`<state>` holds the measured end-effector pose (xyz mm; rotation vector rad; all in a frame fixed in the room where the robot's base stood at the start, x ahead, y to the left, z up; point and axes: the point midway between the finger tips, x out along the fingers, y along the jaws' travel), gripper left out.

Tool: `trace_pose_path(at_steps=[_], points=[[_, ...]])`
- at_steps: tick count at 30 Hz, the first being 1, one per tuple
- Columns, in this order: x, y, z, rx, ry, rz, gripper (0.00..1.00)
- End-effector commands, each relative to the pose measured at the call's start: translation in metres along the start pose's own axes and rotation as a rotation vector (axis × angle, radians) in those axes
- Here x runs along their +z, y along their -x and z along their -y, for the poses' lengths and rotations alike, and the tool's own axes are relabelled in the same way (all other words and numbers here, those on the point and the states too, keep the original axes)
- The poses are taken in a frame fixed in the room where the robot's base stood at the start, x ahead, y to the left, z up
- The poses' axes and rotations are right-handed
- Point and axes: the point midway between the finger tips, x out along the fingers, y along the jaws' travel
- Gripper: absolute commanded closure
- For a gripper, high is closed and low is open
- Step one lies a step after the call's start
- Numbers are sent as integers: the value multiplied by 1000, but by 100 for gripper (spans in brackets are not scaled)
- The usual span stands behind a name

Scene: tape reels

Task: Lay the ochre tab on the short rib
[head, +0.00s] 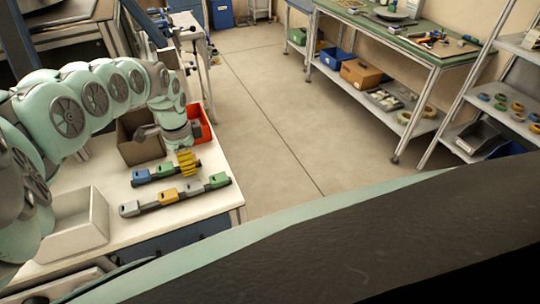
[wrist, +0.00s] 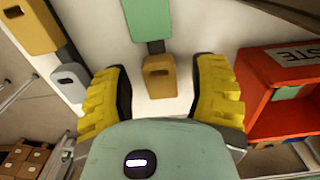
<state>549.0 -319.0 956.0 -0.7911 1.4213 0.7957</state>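The short rib (wrist: 155,47) lies on the white tabletop. In the head view a blue tab (head: 140,176) and a green tab (head: 165,170) sit along it. In the wrist view the green tab (wrist: 148,18) is at the top, and the ochre tab (wrist: 160,75) is at the rib's near end, in line with it. My gripper (wrist: 160,92) is open, with its yellow ridged fingers on either side of the ochre tab and gaps between.
A longer rib beside it bears a grey tab (wrist: 70,80) and another ochre tab (wrist: 30,25), among others. A red bin (wrist: 270,85) stands close on the right in the wrist view. A brown box (head: 140,148) and white tray (head: 75,225) also stand on the table.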

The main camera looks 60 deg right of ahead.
Motion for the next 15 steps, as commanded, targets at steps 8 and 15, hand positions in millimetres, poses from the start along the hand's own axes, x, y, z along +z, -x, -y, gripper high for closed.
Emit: trace_pose_path(at_steps=[8, 15], points=[[1, 2, 0, 0, 1, 0, 41], [1, 22, 2, -6, 2, -1, 41]])
